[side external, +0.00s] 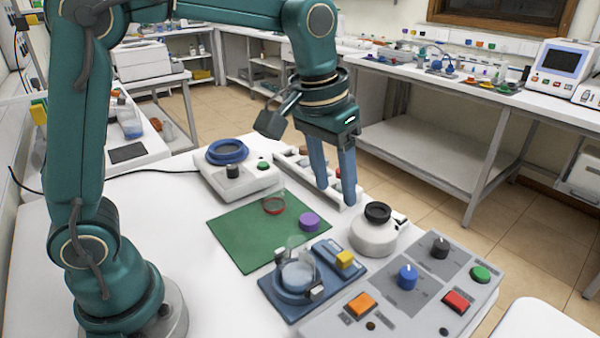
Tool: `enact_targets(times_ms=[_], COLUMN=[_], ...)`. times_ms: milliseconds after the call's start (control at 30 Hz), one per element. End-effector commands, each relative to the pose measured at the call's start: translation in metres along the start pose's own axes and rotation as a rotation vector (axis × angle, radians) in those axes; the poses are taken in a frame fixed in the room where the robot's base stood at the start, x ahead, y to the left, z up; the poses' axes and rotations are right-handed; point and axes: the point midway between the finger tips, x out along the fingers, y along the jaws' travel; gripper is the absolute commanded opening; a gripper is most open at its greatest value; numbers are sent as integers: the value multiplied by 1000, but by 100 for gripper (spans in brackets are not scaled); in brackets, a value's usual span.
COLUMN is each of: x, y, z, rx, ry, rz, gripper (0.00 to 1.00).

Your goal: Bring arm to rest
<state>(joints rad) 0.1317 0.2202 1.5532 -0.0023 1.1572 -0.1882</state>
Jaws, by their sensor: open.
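My gripper (334,192) points down with its two blue-grey fingers apart and nothing between them. It is over the far side of the white table (220,295), in front of a white rack (322,180) with several slots. The fingertips overlap the rack in this view, so I cannot tell whether they touch it. My green arm rises at the left and bends over the table to the gripper.
A green mat (240,230) holds a small red-based dish (274,205) and a purple cap (309,220). Around it stand a white device with a blue ring (227,151), a blue device with a glass beaker (298,275), a white pot with a black top (374,235) and a control panel (425,290).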

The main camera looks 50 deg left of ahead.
Motion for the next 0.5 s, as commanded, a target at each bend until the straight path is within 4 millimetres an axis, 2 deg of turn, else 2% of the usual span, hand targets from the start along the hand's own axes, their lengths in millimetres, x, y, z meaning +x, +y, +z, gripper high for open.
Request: enact_targets(times_ms=[33, 200, 333, 500], x=[-14, -43, -55, -54], y=[-5, -21, -31, -42], z=[7, 36, 62, 100], rx=[-6, -16, -16, -4], ry=[36, 129, 198, 271], rz=[3, 8, 6, -2], gripper=[55, 55, 55, 55])
